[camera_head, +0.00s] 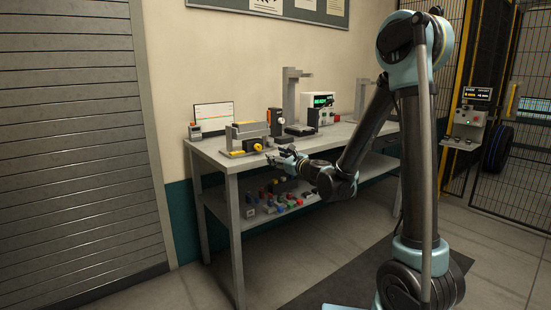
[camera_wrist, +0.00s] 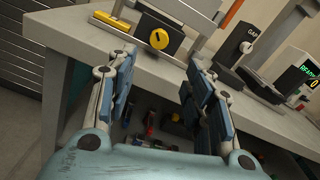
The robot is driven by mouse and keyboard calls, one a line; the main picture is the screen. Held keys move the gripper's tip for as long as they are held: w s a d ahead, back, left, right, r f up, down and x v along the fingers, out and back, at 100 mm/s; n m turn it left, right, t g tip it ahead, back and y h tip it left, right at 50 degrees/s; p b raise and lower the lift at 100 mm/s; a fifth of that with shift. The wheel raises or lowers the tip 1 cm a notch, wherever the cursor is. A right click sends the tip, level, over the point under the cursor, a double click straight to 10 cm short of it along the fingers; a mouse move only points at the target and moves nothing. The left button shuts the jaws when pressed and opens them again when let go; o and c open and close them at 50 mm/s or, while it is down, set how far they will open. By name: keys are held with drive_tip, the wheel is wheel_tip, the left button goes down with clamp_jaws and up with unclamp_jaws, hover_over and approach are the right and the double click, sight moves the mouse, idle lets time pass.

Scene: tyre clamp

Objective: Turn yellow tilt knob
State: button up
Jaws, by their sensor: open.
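The yellow tilt knob (camera_wrist: 159,39) is round with a dark slot mark, on the dark front block of a grey fixture (camera_wrist: 187,14) near the bench's front edge. In the head view the knob (camera_head: 257,147) is small and faces my arm. My gripper (camera_wrist: 160,60) is open and empty, with its two blue-padded fingers apart to either side below the knob in the wrist view. A gap shows between the fingertips and the knob. In the head view my gripper (camera_head: 277,157) is at the bench's front edge, just right of the fixture.
The grey workbench (camera_wrist: 85,33) has its front edge beneath the fingers. A gauge stand (camera_wrist: 245,47) and a box with a green display (camera_wrist: 297,75) stand to the right. Several coloured parts (camera_head: 270,200) lie on the lower shelf. A small screen (camera_head: 213,115) stands left.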

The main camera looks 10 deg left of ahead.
sight(260, 149)
drive_tip(key=shift+o, duration=0.2)
drive_tip(key=s+d+m, duration=0.3)
drive_tip(key=x, duration=1.7)
drive_tip(key=shift+a, duration=0.1)
drive_tip(key=c, duration=1.1)
